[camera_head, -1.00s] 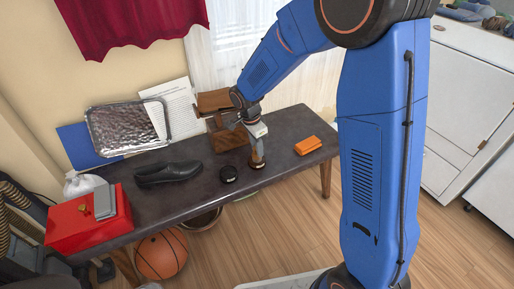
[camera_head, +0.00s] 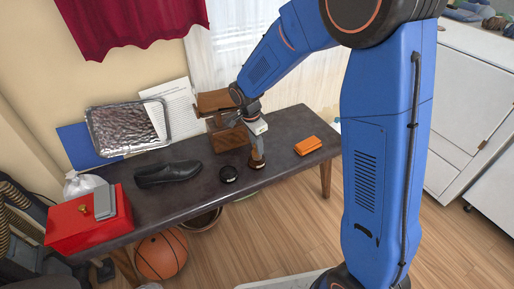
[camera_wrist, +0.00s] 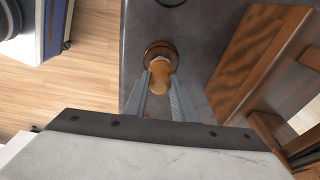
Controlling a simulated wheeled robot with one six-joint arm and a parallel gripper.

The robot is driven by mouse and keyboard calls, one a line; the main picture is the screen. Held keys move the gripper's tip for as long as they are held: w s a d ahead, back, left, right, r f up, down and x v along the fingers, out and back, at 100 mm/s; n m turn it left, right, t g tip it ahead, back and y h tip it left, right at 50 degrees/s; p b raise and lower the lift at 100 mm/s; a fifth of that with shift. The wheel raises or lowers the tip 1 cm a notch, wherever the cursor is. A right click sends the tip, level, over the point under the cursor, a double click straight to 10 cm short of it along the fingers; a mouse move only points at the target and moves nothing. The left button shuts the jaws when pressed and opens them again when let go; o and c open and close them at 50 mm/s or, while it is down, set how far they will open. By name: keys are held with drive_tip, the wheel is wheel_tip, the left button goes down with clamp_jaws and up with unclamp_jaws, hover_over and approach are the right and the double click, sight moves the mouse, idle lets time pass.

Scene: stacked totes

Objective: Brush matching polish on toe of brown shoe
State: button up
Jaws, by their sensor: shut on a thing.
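My gripper (camera_head: 258,143) is shut on the tan wooden handle of a small brush (camera_wrist: 159,77), which stands upright toward the bench's front edge. In the wrist view the handle is between my fingertips, above a round brown tin or base (camera_wrist: 161,50); the bristles are hidden. A closed-looking round black tin (camera_head: 228,174) is just left of it. A dark, almost black shoe (camera_head: 168,174) lies on the bench further left, apart from my gripper. I cannot make out a clearly brown shoe.
A wooden box (camera_head: 228,138) with a raised brown top piece stands behind my gripper. An orange block (camera_head: 308,145) lies right on the bench (camera_head: 285,122). A red box (camera_head: 85,226), foil tray (camera_head: 128,128) and white paper sheet (camera_head: 178,104) are at the left and back.

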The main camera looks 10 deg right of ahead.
drive_tip(key=shift+r, duration=2.8)
drive_tip(key=shift+s, duration=0.1)
